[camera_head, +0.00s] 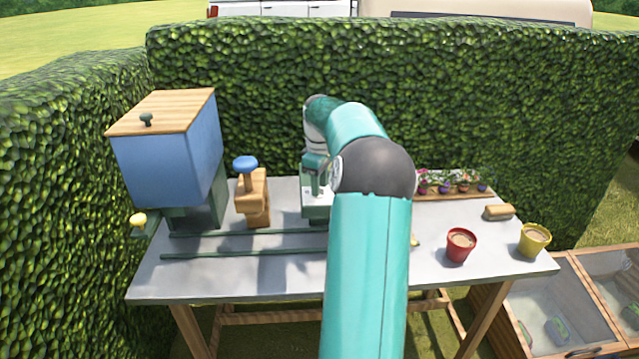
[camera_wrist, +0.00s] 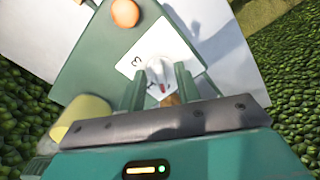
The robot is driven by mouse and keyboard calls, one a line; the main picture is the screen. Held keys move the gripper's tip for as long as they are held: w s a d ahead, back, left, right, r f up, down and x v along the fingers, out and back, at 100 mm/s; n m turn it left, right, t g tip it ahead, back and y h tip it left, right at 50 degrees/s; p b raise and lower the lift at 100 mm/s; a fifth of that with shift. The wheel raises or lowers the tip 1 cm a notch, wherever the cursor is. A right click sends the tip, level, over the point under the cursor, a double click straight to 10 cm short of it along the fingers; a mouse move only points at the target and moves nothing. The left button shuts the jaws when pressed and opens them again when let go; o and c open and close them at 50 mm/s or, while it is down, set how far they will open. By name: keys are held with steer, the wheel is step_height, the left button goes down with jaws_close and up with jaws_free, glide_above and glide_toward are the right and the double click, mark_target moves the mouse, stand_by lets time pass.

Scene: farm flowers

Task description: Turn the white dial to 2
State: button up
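The white dial (camera_wrist: 158,68) sits on a white plate (camera_wrist: 150,45) with dark numerals, on the face of a green box (camera_wrist: 95,60). A 3 is readable on the plate. A red mark shows on the dial's near side, towards my gripper. My gripper (camera_wrist: 160,78) has its two green fingers apart, one on each side of the dial; I cannot tell whether they touch it. The fingers and palm hide part of the plate, and I see no 2. In the head view the green and white device (camera_head: 316,206) is partly behind my arm, and the dial cannot be made out.
A blue hopper (camera_head: 168,160) and a wooden stand with a blue knob (camera_head: 246,163) are left on the table (camera_head: 290,279). A red pot (camera_head: 460,246), a yellow pot (camera_head: 534,240) and a flower tray (camera_head: 455,195) are right. A hedge (camera_head: 480,95) stands behind.

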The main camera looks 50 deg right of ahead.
jaws_close()
